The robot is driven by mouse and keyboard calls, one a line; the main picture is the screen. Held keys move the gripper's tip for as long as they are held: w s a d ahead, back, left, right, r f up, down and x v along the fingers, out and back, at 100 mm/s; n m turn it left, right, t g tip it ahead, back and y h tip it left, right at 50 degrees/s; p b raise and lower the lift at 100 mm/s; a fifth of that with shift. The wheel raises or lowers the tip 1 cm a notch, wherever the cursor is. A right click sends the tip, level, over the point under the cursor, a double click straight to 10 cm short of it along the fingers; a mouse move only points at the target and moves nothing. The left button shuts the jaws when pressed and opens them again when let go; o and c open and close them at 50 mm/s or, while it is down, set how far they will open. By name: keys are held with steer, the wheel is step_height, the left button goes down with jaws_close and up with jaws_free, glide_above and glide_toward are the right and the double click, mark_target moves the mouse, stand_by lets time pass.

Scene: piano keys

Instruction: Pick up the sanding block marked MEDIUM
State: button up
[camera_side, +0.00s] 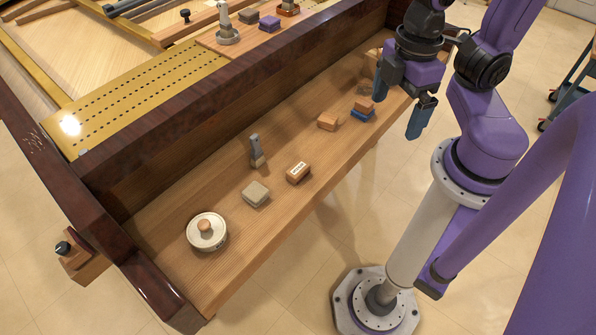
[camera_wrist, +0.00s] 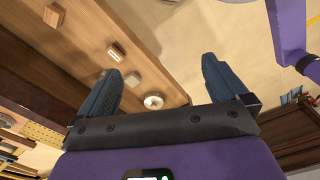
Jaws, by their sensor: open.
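A brown block with a white label (camera_side: 299,172) lies on the wooden shelf; its lettering is too small to read, so I cannot tell whether it says MEDIUM. It also shows in the wrist view (camera_wrist: 116,53). A plain wooden block (camera_side: 328,121) and a wood-and-blue block (camera_side: 363,112) lie farther along, with no readable marking. A grey-beige block (camera_side: 256,193) lies beside the labelled one. My gripper (camera_side: 396,115) is open and empty, above the shelf's far right end, apart from the blocks. In the wrist view its two fingers (camera_wrist: 161,68) are spread wide.
A round pale tin with a wooden knob (camera_side: 206,230) sits at the shelf's near end. A small upright grey tool (camera_side: 256,150) stands near the inner wall. A dark wooden rail (camera_side: 240,80) rises behind the shelf. Bare shelf lies between the objects.

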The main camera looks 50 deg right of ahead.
steer(key=shift+f, duration=0.1)
steer(key=n+t+h, duration=0.5)
steer(key=n+t, duration=0.9)
steer(key=n, duration=0.4)
glide_above(303, 172)
steer(key=s, duration=0.5)
step_height(303, 172, down, 22)
step_height(303, 172, down, 9)
steer(key=s+n+y, duration=0.1)
steer(key=n+y, duration=0.3)
steer(key=n, duration=0.1)
steer(key=shift+g+y, duration=0.3)
steer(key=shift+x, duration=3.8)
steer(key=shift+s+f, duration=0.1)
steer(key=shift+f, duration=0.05)
steer(key=c, duration=1)
